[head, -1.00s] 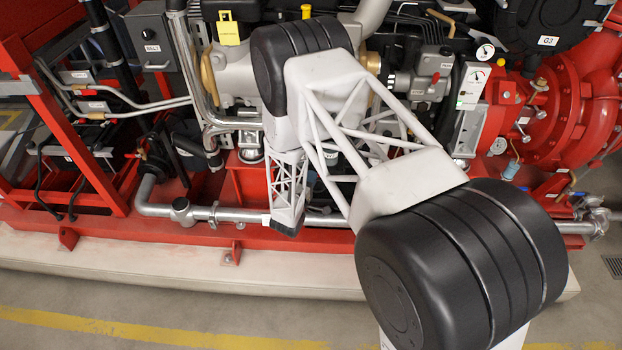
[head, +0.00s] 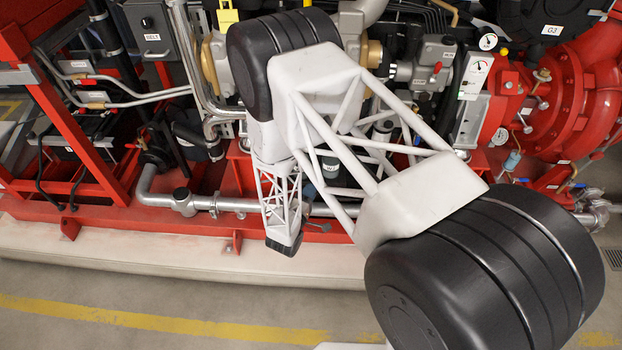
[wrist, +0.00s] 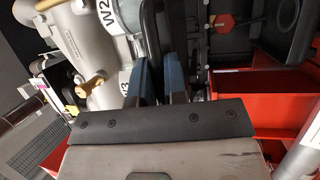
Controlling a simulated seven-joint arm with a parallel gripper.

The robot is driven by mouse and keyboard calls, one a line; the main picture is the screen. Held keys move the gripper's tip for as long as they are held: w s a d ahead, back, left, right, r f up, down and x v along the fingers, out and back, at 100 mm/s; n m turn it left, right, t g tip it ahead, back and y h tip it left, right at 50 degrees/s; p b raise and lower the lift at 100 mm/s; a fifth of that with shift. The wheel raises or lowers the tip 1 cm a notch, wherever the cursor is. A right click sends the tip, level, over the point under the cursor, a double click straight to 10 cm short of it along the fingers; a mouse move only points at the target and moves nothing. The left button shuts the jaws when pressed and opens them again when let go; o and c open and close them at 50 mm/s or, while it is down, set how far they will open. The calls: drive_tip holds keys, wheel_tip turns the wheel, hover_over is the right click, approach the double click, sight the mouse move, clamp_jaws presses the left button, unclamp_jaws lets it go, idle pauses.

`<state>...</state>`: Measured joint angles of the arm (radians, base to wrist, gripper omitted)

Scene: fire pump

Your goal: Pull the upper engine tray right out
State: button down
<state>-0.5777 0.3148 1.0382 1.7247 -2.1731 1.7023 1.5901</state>
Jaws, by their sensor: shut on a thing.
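In the wrist view my gripper (wrist: 159,76) shows as two dark fingers with blue sides, close together beyond a dark bolted bar. It is shut on a narrow part between the fingers, which I take to be the upper engine tray's edge or handle. That part is mostly hidden, and I cannot make out the rest of the tray. In the head view my white lattice arm hangs in front of the engine (head: 410,70) and hides the fingers and whatever they hold.
A grey control box (head: 150,30) and a red frame (head: 60,100) stand left. A red pump (head: 565,100) with gauges is at the right. A silver pipe (head: 232,204) runs low across the front. Bare floor (head: 150,290) lies nearer. The wrist view shows a brass-handled valve (wrist: 90,84).

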drive_tip(key=shift+s, duration=2.55)
drive_tip(key=c, duration=1.2)
unclamp_jaws()
drive_tip(key=shift+s, duration=0.1)
drive_tip(key=shift+v, duration=3.75)
drive_tip(key=shift+r, duration=0.1)
